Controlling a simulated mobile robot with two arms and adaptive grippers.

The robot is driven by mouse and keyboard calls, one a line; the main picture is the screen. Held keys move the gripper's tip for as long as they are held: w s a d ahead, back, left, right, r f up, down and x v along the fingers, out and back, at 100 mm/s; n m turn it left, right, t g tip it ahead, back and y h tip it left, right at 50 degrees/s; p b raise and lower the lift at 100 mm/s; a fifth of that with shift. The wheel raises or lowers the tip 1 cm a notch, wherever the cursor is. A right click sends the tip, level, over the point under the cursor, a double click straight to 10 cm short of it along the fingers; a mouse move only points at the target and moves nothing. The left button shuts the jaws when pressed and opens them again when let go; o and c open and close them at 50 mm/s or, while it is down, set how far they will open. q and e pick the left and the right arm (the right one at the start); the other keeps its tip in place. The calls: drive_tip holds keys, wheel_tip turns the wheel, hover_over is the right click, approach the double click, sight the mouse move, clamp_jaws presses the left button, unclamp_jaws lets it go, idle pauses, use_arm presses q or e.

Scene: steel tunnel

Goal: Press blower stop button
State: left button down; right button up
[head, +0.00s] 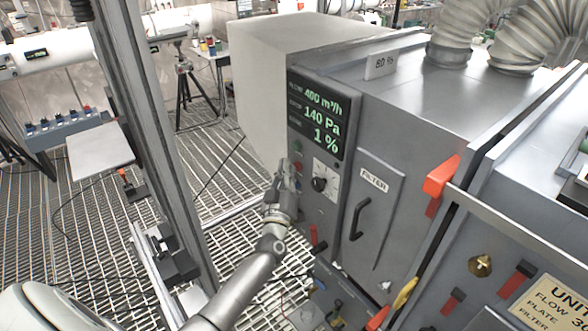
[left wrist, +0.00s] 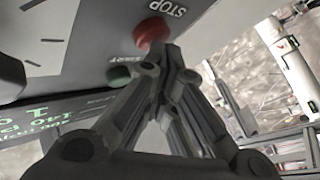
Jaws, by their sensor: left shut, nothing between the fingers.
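The red stop button (left wrist: 151,32) sits on the blower's grey panel beside the printed word STOP in the left wrist view. The green start button (left wrist: 118,76) is next to it. My left gripper (left wrist: 166,54) is shut and empty, its fingertips overlapping the red button's lower edge. I cannot tell whether they touch it. In the head view my left gripper (head: 284,178) is at the left edge of the blower's front panel, below the display (head: 319,118), and hides part of the button area. My right gripper is not in view.
A black knob (head: 319,184) on a white dial plate is just right of the gripper. The filter door (head: 372,205) with its black handle is farther right. A grey post (head: 150,130) stands left of my arm. Open grating floor (head: 225,165) lies between them.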

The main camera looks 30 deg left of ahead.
use_arm(q)
drive_tip(key=shift+w+d, duration=0.1)
drive_tip(key=shift+w, duration=0.05)
drive_tip(key=shift+r, duration=0.1)
idle(0.3)
drive_tip(key=shift+s, duration=0.3)
drive_tip(key=s+a+p, duration=0.2)
drive_tip(key=s, duration=0.3)
drive_tip(key=shift+s+a+p, duration=0.25)
drive_tip(key=shift+a+p, duration=0.05)
drive_tip(key=shift+p, duration=0.05)
idle(0.7)
